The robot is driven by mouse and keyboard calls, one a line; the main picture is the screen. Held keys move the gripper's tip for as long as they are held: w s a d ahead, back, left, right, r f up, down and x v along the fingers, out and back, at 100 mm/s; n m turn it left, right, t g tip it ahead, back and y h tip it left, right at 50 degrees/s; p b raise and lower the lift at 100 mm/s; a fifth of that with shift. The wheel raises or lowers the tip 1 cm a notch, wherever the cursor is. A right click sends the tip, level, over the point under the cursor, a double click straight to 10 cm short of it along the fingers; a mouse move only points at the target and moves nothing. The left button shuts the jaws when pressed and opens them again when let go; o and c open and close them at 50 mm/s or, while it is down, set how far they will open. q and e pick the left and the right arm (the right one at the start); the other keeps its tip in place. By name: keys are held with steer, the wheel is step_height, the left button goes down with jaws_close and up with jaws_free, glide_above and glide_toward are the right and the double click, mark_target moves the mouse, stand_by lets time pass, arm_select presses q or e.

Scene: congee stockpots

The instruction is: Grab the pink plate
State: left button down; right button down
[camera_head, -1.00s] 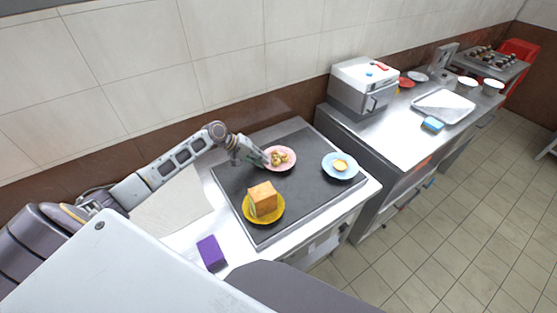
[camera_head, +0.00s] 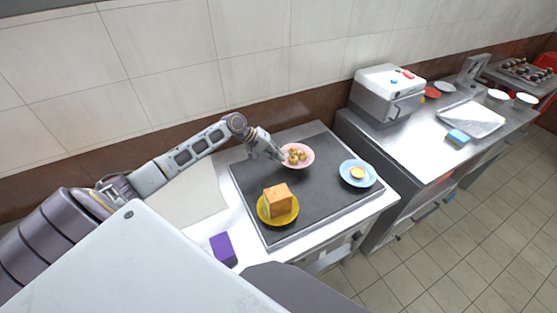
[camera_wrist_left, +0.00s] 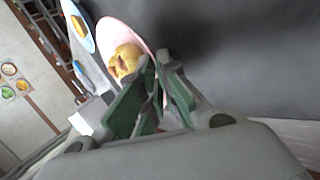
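The exact contact is partly hidden by the fingers. The plate looks slightly raised, but the gap below is hard to tell. My right gripper does not show.
A yellow plate (camera_head: 291,217) with a bread block (camera_head: 277,199) is in front, and a blue plate (camera_head: 346,177) is to the right. A purple block (camera_head: 223,249) lies on the counter's front left. A steel appliance (camera_head: 385,97) stands on the counter at right.

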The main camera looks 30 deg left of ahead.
arm_select(q)
step_height(320, 180, up, 7)
stand_by(0.4)
